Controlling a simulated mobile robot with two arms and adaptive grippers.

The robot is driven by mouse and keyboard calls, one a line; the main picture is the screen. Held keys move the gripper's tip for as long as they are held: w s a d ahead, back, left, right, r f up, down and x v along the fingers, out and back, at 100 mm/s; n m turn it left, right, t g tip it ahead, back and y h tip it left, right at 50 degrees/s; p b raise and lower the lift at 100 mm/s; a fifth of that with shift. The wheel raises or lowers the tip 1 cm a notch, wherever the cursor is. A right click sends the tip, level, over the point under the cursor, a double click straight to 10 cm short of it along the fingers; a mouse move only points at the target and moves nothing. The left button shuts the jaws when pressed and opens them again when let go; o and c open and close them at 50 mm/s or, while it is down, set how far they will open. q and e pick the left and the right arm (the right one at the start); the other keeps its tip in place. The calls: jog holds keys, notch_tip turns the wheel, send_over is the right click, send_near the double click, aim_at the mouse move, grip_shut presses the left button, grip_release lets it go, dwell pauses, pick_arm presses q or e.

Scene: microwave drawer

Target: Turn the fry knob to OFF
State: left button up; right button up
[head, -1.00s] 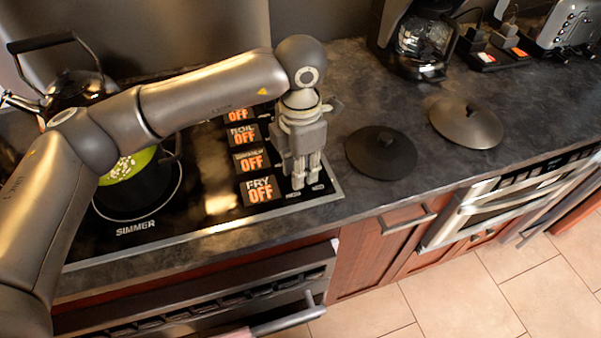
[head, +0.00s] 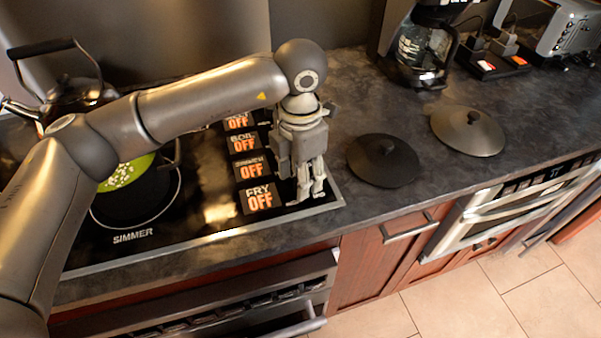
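The fry label (head: 260,199) reads "FRY OFF" in the head view, at the near end of a column of orange "OFF" labels on the black cooktop. The fry knob cannot be made out clearly; my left gripper covers the spot just right of the label. My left gripper (head: 307,197) points down there, with its fingertips at or close to the cooktop surface. A narrow gap shows between the fingers, but whether they are open or closed on the knob is unclear. My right gripper is not in view.
A pot with green contents (head: 137,195) stands on the cooktop at left, with a kettle (head: 75,95) behind it. Two dark lids (head: 383,160) (head: 468,130) lie on the counter to the right. A coffee maker (head: 424,50) and toaster (head: 570,35) stand behind them.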

pick_arm(q)
jog(key=shift+r, duration=0.1)
notch_tip(320, 180, up, 12)
dwell(0.6)
dwell(0.4)
